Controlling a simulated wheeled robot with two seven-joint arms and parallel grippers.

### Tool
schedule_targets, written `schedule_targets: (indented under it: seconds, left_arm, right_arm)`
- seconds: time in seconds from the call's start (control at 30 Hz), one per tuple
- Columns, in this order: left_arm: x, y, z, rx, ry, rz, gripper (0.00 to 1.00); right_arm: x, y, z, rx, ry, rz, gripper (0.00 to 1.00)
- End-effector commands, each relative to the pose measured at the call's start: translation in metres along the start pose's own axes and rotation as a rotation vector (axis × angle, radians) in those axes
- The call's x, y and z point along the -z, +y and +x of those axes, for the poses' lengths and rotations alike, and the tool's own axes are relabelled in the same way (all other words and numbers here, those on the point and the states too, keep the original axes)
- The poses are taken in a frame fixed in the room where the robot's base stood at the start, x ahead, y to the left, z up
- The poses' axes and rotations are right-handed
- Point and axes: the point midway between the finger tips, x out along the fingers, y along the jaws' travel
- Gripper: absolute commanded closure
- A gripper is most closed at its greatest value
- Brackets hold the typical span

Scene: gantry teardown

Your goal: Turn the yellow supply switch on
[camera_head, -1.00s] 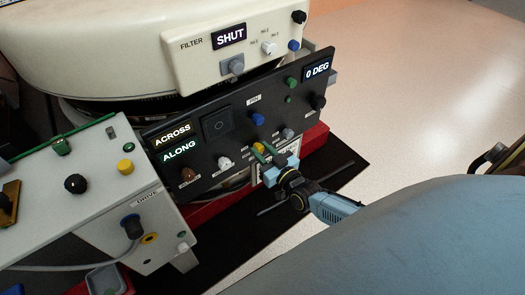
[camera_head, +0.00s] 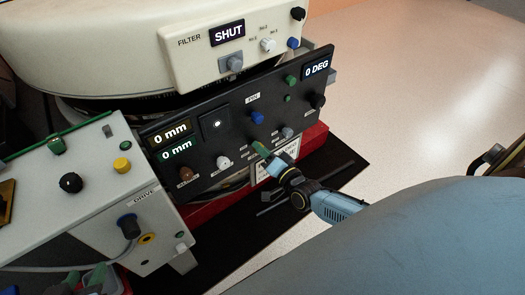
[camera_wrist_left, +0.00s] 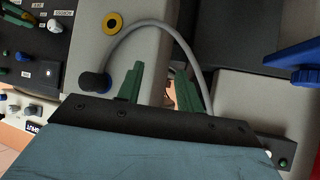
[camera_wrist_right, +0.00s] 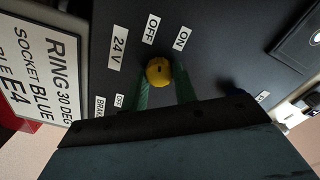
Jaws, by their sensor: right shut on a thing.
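The yellow supply switch (camera_wrist_right: 158,72) is on the black control panel (camera_head: 228,178), by the labels 24V, OFF and ON. My right gripper (camera_wrist_right: 158,80) is shut on it, a green finger on each side; I cannot clearly tell which label its lever points to. In the head view my right gripper (camera_head: 262,150) hides most of the switch. The panel's two left displays (camera_head: 172,142) both read 0 mm, and a small white light shows on the black square (camera_head: 215,124). My left gripper (camera_wrist_left: 160,85) is open and empty near the grey drive box's cable.
The grey drive box (camera_head: 150,225) with a plugged cable stands at the left. A cream filter housing (camera_head: 270,50) reading SHUT rises behind the panel. Other knobs, such as the blue one (camera_head: 257,117), sit close to my right gripper. Open floor (camera_head: 420,90) lies at the right.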

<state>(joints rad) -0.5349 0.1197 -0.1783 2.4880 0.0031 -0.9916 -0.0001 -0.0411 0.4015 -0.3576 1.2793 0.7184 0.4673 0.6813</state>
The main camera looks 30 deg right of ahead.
Motion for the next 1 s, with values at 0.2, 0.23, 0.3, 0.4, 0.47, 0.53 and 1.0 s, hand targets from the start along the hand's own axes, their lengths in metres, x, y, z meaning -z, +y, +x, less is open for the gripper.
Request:
schedule_targets:
  seconds: [0.2,0.23,0.3,0.4,0.47,0.53,1.0]
  left_arm:
    - [0.018,0.003,0.002,-0.008,0.107,0.001,0.64]
    - [0.02,0.004,0.003,-0.009,0.12,0.001,0.64]
    - [0.025,0.005,0.003,-0.012,0.149,0.001,0.64]
    - [0.031,0.006,0.002,-0.014,0.182,0.001,0.64]
    - [0.034,0.006,0.002,-0.016,0.198,0.001,0.64]
    - [0.037,0.007,0.002,-0.017,0.214,0.001,0.64]
    - [0.042,0.008,0.001,-0.019,0.242,0.001,0.64]
  right_arm:
    - [-0.002,0.002,-0.001,-0.001,-0.003,0.165,0.95]
    - [-0.002,0.002,-0.001,-0.001,-0.003,0.185,0.95]
    - [-0.002,0.002,-0.001,-0.001,-0.003,0.227,0.95]
    - [-0.002,0.002,-0.001,-0.001,-0.002,0.275,0.95]
    - [-0.002,0.002,-0.001,-0.001,-0.002,0.298,0.95]
    - [-0.002,0.002,-0.001,-0.001,-0.002,0.32,0.95]
    - [-0.002,0.002,-0.001,-0.002,-0.002,0.361,0.95]
